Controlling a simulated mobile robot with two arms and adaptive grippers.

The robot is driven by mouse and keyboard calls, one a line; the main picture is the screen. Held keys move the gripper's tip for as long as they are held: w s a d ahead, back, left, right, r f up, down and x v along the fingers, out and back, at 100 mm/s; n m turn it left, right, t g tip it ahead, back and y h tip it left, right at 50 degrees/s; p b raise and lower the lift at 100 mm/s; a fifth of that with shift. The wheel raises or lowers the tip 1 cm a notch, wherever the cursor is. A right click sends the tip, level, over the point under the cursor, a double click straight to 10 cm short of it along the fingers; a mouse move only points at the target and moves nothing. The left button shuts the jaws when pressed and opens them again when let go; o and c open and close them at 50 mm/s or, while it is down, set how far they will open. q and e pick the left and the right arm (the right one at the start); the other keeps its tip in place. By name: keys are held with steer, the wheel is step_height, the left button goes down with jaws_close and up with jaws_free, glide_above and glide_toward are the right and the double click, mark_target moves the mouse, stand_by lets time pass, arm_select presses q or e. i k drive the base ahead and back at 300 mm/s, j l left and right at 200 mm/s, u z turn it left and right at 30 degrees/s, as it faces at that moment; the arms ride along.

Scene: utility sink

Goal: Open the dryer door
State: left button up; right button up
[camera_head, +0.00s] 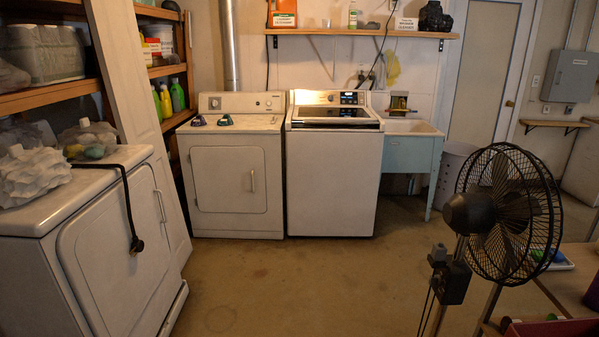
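A white dryer (237,208) stands against the back wall, left of the washer. Its front door (222,180) is shut, with a small upright handle (253,181) near the door's right edge. A second white front-door appliance (60,262) stands close at the left; its door (112,250) is also shut, with a handle (161,206) at its right side. I cannot tell whether this one is a dryer too. Neither of my grippers shows in the head view.
A top-loading washer (332,180) and a blue utility sink (408,155) stand along the back wall. A black fan (508,214) stands at the right foreground. The middle floor (290,285) is clear.

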mark_target(232, 178)
steer(key=i, duration=3.6)
steer(key=i+u, duration=0.1)
steer(key=i, duration=0.55)
steer(key=i+l+u, duration=0.1)
steer(key=i, duration=0.5)
